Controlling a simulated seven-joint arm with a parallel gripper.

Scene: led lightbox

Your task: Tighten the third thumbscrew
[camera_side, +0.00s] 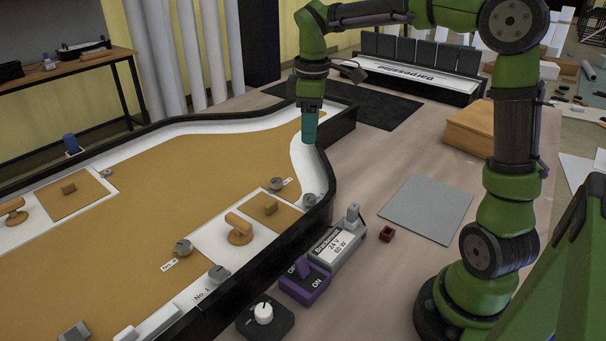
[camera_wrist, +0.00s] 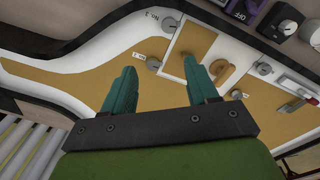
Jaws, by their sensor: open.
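My gripper (camera_side: 309,140) hangs over the far right end of the lightbox, above its white rim; its teal fingers (camera_wrist: 160,66) are apart with nothing between them in the wrist view. Grey thumbscrews sit along the panel. One (camera_side: 277,184) is by the near panel's far corner, beside a small label too small to read. Another (camera_side: 309,199) is on the white rim. A third one (camera_side: 183,247) is beside the label No. 4, and one more (camera_side: 219,273) is near the label No. 1. In the wrist view, a thumbscrew (camera_wrist: 139,57) shows between the fingers, beside a label.
The lightbox has a raised black wall (camera_side: 325,180). Wooden handles (camera_side: 239,232) stand on its panel. A grey sheet (camera_side: 427,208) lies on the table.

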